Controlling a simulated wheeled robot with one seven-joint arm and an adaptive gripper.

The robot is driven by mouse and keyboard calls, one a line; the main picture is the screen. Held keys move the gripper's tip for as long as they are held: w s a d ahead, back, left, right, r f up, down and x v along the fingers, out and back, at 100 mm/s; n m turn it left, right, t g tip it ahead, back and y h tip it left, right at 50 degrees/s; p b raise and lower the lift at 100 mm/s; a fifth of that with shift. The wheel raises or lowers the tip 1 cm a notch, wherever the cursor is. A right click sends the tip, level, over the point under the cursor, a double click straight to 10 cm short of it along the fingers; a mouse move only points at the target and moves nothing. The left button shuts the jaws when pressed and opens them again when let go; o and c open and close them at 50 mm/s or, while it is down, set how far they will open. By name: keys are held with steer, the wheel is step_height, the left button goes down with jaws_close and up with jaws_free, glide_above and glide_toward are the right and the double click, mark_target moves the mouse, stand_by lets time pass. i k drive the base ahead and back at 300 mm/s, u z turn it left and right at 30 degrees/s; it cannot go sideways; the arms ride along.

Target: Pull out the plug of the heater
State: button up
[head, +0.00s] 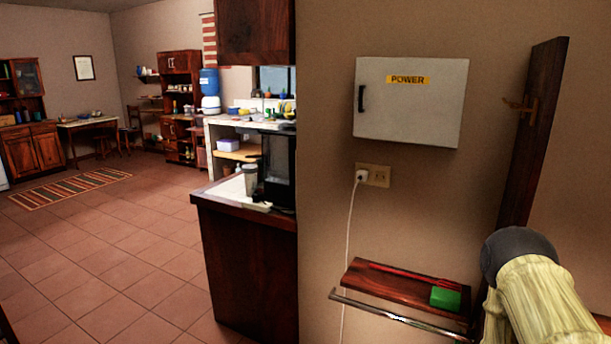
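A white plug (361,176) sits in the left socket of a beige wall outlet (378,176), below a grey power box (410,103). A white cord (348,225) hangs from the plug down the wall and passes behind the small shelf. The heater itself cannot be made out in the head view. Part of my arm shows at the lower right, apart from the outlet. My gripper is not in view.
Below the outlet, a dark wood shelf (375,285) with a metal rail (385,314) juts from the wall. It holds a green block (445,298) and a red utensil (400,271). A counter (245,205) stands left; a wooden door (530,130) stands right. Tiled floor is open at left.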

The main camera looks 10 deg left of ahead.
mark_target(363, 174)
steer(key=u, duration=3.1)
steer(key=k, duration=2)
steer(key=z, duration=1.45)
steer(key=i, duration=1)
steer(key=u, duration=0.05)
